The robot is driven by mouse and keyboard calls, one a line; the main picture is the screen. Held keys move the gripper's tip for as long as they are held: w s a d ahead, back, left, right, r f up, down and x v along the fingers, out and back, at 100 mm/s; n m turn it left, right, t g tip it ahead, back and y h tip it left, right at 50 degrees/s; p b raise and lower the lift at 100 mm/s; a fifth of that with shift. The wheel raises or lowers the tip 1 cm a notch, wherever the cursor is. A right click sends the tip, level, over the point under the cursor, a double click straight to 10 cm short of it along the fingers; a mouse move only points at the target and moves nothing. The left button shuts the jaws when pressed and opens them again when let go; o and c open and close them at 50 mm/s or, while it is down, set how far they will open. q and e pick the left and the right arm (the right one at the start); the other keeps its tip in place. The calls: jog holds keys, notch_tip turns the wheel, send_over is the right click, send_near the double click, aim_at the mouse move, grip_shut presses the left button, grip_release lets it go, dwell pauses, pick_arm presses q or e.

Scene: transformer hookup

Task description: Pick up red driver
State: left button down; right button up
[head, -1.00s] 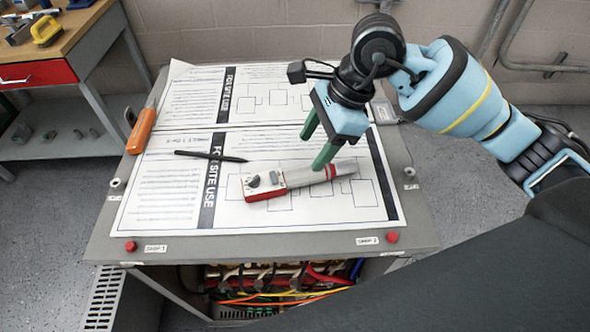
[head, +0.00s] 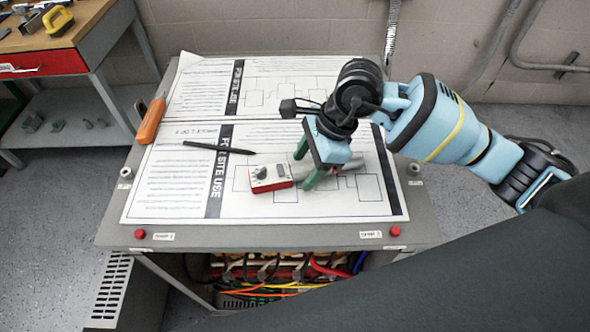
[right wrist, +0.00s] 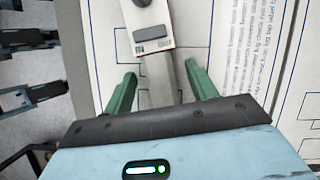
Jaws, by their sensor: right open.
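A red and white tool (head: 272,178) with a dial and a grey shaft lies on the paper sheets on the cabinet top. It is the only mainly red hand tool I see there. My right gripper (head: 306,168) is open, low over the tool, with its green fingers on either side of the grey shaft. In the right wrist view the shaft (right wrist: 158,85) runs between the fingers, and the red and white body (right wrist: 150,32) lies beyond the fingertips. I cannot tell whether the fingers touch it. The gripper hides part of the shaft in the head view. My left gripper is not in view.
A black pen (head: 218,147) and an orange-handled tool (head: 150,122) lie on the left of the cabinet top (head: 270,236). Colored wires (head: 285,285) show in the open cabinet front. A workbench (head: 85,30) stands at the upper left.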

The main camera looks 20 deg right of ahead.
aim_at(297, 167)
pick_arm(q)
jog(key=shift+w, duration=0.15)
pick_arm(e)
jog(key=shift+a+f, duration=0.1)
jog(key=shift+f, duration=0.1)
jog(key=c, duration=1.1)
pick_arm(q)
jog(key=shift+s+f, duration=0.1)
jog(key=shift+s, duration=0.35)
pick_arm(e)
jog(key=shift+r, duration=0.1)
jog(key=shift+c, duration=0.7)
jog(key=shift+r, duration=0.1)
